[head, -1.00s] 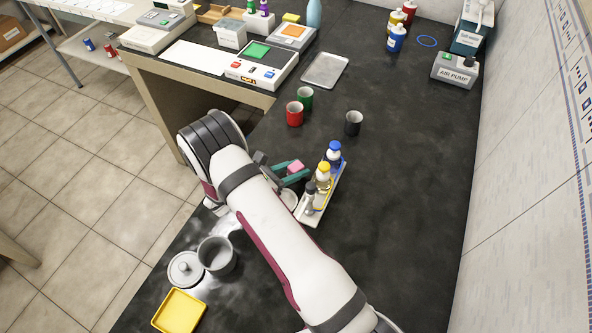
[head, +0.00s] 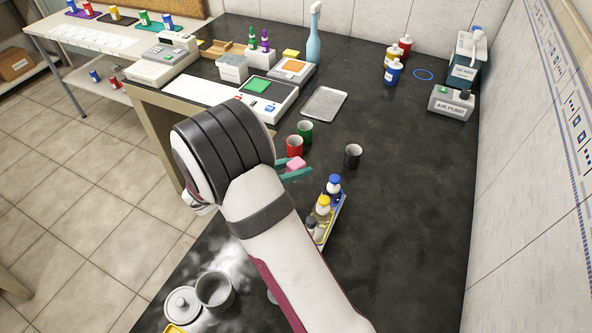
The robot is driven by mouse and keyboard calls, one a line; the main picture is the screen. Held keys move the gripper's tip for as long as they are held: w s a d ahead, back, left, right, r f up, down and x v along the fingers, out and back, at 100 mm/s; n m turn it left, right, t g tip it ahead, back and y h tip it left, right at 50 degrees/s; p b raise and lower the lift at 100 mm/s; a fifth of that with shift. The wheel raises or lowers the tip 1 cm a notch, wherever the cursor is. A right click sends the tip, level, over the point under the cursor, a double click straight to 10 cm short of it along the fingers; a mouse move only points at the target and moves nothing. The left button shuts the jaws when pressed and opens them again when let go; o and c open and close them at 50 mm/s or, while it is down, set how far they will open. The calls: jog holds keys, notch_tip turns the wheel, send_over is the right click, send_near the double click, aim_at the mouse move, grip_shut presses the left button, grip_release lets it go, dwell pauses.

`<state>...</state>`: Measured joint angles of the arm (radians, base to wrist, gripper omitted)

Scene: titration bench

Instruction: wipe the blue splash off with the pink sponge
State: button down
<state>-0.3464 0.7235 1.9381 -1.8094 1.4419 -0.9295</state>
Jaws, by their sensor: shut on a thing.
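The pink sponge (head: 295,164) is a small block held between the teal fingers of my gripper (head: 294,169). My gripper is shut on it, just in front of the red cup (head: 294,146) and the green cup (head: 305,131). From this view I cannot tell whether the sponge touches the bench. I see no filled blue splash; it may be hidden behind my arm. A thin blue ring outline (head: 423,74) lies on the dark bench (head: 400,190) at the far right.
A rack (head: 328,222) of bottles stands right of my arm. A black cup (head: 352,156) and a metal tray (head: 324,102) are beyond. A grey pot (head: 215,290) and its lid (head: 182,304) sit front left, by a whitish smear (head: 236,258). Bench right of the rack is clear.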

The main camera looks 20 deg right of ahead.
jog(key=w+a+f, duration=0.1)
jog(key=a+f, duration=0.1)
jog(key=f, duration=0.1)
jog(key=w+a+f, duration=0.2)
jog(key=f, duration=0.2)
jog(key=w+a+f, duration=0.1)
jog(key=f, duration=0.3)
jog(key=shift+w+a+f, duration=0.15)
jog(key=shift+w+a, duration=0.25)
jog(key=shift+f, duration=0.85)
jog(key=shift+f, duration=1)
jog(key=shift+a, duration=0.1)
